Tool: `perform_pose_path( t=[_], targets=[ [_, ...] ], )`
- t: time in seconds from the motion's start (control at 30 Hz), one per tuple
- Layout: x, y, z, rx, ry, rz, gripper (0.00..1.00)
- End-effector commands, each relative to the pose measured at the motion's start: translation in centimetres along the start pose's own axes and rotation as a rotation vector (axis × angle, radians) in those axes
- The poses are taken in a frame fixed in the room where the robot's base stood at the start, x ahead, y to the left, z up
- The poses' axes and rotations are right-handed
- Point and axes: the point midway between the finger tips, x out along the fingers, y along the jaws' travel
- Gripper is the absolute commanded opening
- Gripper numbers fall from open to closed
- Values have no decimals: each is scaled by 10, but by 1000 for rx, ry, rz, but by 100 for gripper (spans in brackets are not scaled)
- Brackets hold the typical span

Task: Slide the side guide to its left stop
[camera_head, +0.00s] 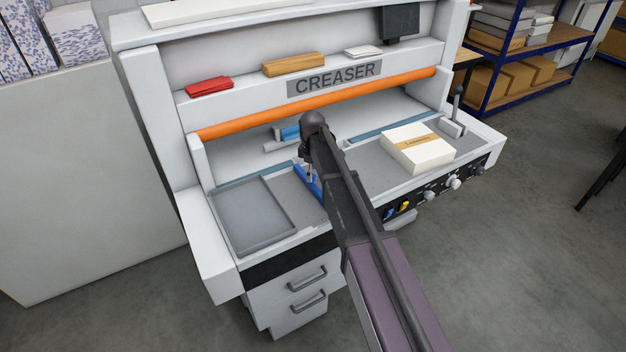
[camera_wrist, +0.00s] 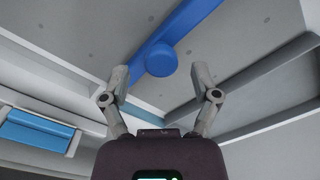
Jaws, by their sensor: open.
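The side guide is a blue bar (camera_head: 307,181) on the grey bed of the creaser, just right of the grey tray and partly hidden by my arm. In the wrist view the blue bar (camera_wrist: 190,20) runs diagonally and carries a round blue knob (camera_wrist: 160,60). My gripper (camera_wrist: 161,76) is open, with one finger on each side of the knob; I cannot tell whether either finger touches it. In the head view my gripper (camera_head: 309,172) is over the guide and mostly hidden by my wrist. I cannot make out the left stop.
A grey tray (camera_head: 225,223) lies left of the guide. A labelled white box (camera_head: 418,153) sits on the bed at the right, near a lever (camera_head: 457,105). An orange bar (camera_head: 320,104) spans the opening behind. Knobs and switches (camera_head: 431,195) line the front edge.

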Motion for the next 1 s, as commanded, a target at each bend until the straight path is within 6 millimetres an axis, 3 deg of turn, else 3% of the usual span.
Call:
perform_pose_path(
  t=[0.2, 0.63, 0.67, 0.9, 1.0],
  targets=[
    [12, 0, 0, 0, 0, 0, 79],
    [13, 0, 0, 0, 0, 0, 79],
    [13, 0, 0, 0, 0, 0, 76],
    [13, 0, 0, 0, 0, 0, 4],
    [13, 0, 0, 0, 0, 0, 0]
  ],
)
